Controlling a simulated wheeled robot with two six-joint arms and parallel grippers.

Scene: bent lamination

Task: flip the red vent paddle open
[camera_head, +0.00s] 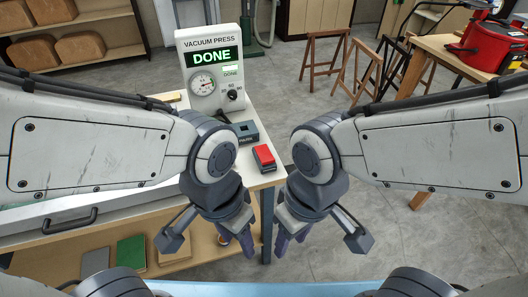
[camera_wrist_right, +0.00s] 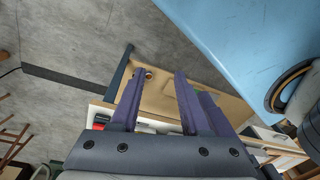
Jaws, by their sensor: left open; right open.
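The red vent paddle (camera_head: 264,155) sits on a small dark base at the right edge of the white bench top in the head view. The vacuum press panel (camera_head: 210,75) stands behind it, with a lit screen reading DONE and a round gauge. My left gripper (camera_head: 238,243) hangs in front of the bench, nearer to me than the paddle and apart from it. My right gripper (camera_head: 290,240) hangs beside it, over the floor right of the bench. In the right wrist view its two purple fingers (camera_wrist_right: 158,80) are spread with nothing between them. Both grippers are empty.
A dark grey box (camera_head: 245,131) sits on the bench just behind the paddle. A lower wooden shelf (camera_head: 190,252) holds green and grey books. The grey floor (camera_head: 400,235) between is clear.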

